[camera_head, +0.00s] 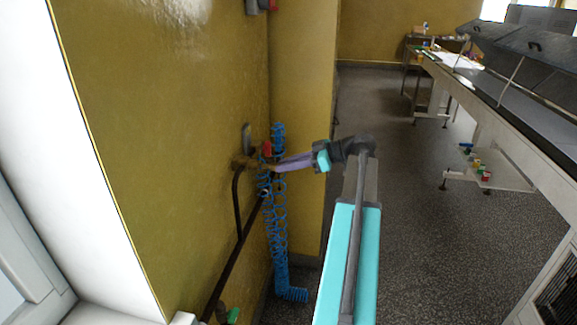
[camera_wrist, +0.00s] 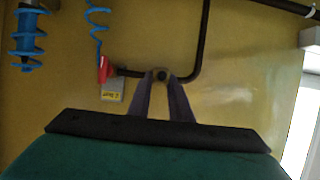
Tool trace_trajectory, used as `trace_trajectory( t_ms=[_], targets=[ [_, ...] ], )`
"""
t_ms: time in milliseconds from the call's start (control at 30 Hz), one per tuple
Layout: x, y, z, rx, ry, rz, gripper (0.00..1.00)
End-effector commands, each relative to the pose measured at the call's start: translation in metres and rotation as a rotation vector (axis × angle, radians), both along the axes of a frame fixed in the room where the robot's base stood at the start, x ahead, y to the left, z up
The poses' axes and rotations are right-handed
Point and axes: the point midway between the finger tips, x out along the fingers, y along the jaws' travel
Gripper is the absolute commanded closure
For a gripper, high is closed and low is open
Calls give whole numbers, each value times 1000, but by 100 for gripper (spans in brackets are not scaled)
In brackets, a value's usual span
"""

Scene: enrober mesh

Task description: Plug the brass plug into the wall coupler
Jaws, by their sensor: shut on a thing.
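My gripper (camera_head: 274,164) reaches left to the yellow wall, its purple fingers shut. In the wrist view the fingertips (camera_wrist: 161,80) close on a small round dark-brown end, which I take to be the brass plug (camera_wrist: 161,74). In the head view a brass-coloured fitting (camera_head: 242,161) shows at the wall just beyond the fingertips. I cannot tell there where plug and wall coupler part, or whether they are joined. A red lever (camera_wrist: 103,69) and a grey box with a yellow label (camera_wrist: 112,91) sit left of the fingertips in the wrist view.
A blue coiled hose (camera_head: 279,230) hangs close beside my fingers. Dark pipes (camera_head: 238,205) run along the wall below the fitting. A yellow pillar (camera_head: 300,100) stands behind. A long machine (camera_head: 500,100) stands to the right, with open floor (camera_head: 420,230) between.

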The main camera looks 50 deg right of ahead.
Motion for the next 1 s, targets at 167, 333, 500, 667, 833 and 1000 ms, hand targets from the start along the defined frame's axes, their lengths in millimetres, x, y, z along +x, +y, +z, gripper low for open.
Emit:
trace_trajectory(
  t_ms=[167,333,500,667,833,1000],
  targets=[
    [3,2,0,0,-1,0,100],
    [5,3,0,0,-1,1,100],
    [8,5,0,0,-1,1,100],
    [10,6,0,0,-1,1,100],
    [12,8,0,0,-1,1,100],
    [14,9,0,0,-1,0,100]
  ],
)
